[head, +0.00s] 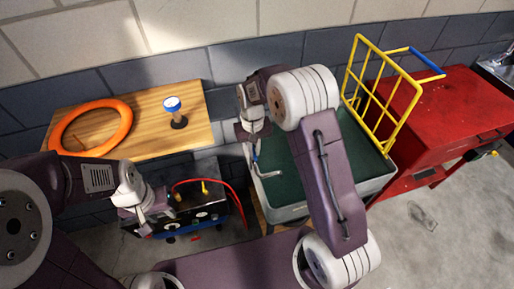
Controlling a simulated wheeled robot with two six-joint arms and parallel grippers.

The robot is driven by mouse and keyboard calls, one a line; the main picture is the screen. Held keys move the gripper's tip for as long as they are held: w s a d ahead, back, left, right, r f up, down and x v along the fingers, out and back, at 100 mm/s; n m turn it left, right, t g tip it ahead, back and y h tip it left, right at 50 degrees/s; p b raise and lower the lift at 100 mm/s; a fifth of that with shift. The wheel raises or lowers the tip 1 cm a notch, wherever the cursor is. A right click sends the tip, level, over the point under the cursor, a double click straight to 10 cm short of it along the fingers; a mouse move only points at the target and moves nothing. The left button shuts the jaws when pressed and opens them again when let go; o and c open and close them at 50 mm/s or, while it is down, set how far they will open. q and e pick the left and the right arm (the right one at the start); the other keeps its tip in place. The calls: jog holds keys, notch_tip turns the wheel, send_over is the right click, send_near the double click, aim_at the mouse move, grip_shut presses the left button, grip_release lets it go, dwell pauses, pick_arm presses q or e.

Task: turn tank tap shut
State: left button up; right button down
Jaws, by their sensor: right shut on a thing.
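The tank (290,213) is a grey-rimmed basin with a dark green inside, right of the middle. A thin metal piece with a bent end and a bit of blue, seemingly the tap (268,174), shows at its left side. My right gripper (254,143) is over the tank's back left corner, shut at the top of this piece. The fingers and my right arm hide most of the tap, so its handle position cannot be told. My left gripper (143,217) is low on the left, in front of a black box; its fingertips are too small to read.
A wooden board (190,105) holds an orange ring (63,129) and a blue-topped item (173,107). The black box (205,213) has a red cable (238,200). A yellow rack (376,95) rises behind the tank. A red cabinet (440,120) stands right.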

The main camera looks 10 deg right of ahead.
jog(key=shift+w+r, duration=0.2)
jog(key=c, duration=1.5)
grip_release()
jog(key=shift+d, duration=0.1)
jog(key=shift+d+f, duration=0.1)
notch_tip(320, 180, up, 9)
jog(key=shift+s+r+b, duration=0.1)
jog(key=shift+b, duration=0.2)
jog(key=shift+d, duration=0.1)
